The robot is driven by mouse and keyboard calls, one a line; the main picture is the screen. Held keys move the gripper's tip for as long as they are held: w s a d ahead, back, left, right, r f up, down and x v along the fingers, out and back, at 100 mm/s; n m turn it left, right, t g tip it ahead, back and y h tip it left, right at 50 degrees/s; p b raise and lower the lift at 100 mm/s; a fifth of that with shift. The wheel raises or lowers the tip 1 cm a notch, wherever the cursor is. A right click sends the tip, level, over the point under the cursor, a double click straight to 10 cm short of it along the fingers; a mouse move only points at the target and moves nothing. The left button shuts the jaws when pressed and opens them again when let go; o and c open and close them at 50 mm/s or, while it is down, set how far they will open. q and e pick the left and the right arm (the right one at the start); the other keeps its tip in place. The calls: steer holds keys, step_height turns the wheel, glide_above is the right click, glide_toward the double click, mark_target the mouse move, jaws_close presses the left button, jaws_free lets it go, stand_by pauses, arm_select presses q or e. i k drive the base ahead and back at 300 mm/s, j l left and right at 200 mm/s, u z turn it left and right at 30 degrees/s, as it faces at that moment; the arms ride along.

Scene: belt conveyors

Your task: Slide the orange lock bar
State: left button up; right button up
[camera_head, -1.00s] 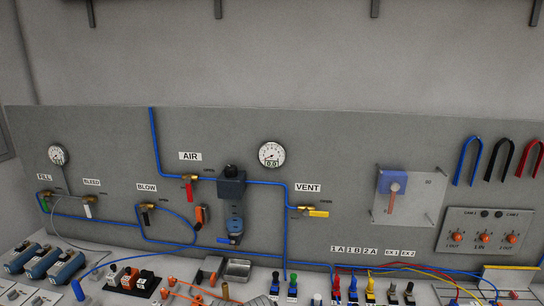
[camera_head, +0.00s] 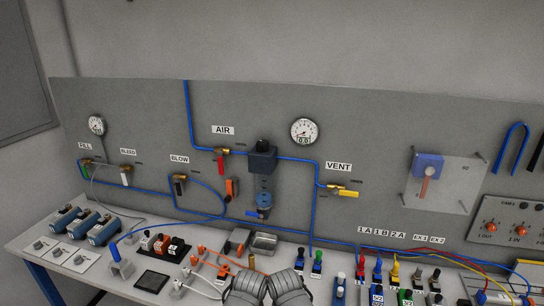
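A short orange piece (camera_head: 231,189) with a dark edge is mounted on the grey panel, right of the BLOW valve and left of the regulator (camera_head: 263,160). A slim orange-red bar (camera_head: 426,184) stands upright on a clear plate (camera_head: 450,187) at the right, under a blue block (camera_head: 428,166). I cannot tell for sure which of these is the lock bar. Two grey ribbed shapes at the bottom middle look like parts of my arms. No gripper fingers can be made out.
A red-handled valve (camera_head: 221,162) is under the AIR label, a yellow-handled valve (camera_head: 340,190) under VENT. The bench holds blue cylinders (camera_head: 104,230), a metal tray (camera_head: 263,243), and several coloured plugs. Blue hoses run across the panel. The wall above is clear.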

mark_target(230, 196)
steer(key=i+l+u, duration=0.1)
steer(key=u, duration=0.4)
steer(key=l+u, duration=0.25)
steer(key=u, duration=0.2)
steer(key=i+l+u, duration=0.1)
steer(key=u, duration=0.4)
steer(key=l, duration=0.1)
